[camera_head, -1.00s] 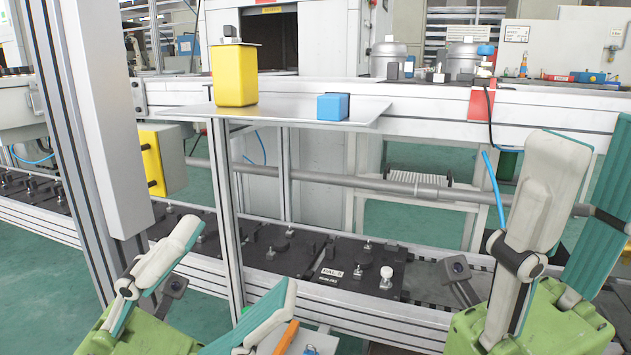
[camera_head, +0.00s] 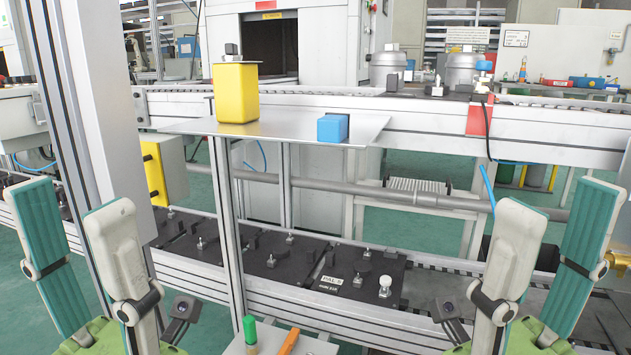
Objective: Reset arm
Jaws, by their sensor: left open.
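My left gripper (camera_head: 66,205) stands upright at the lower left, its white-and-teal fingers apart and pointing up. Nothing shows between them. My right gripper (camera_head: 562,200) stands upright at the lower right, its two fingers also spread, with nothing held. Both grippers are in the foreground, to either side of the small shelf and apart from its objects. The green bodies of both are cut off by the bottom edge.
A metal shelf (camera_head: 285,131) carries a yellow container (camera_head: 236,93) and a blue block (camera_head: 333,128). A tray (camera_head: 318,346) at the bottom holds a green-topped piece (camera_head: 250,329) and an orange piece (camera_head: 288,342). A grey post (camera_head: 75,130) stands near my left gripper. Compressors (camera_head: 463,72) sit behind.

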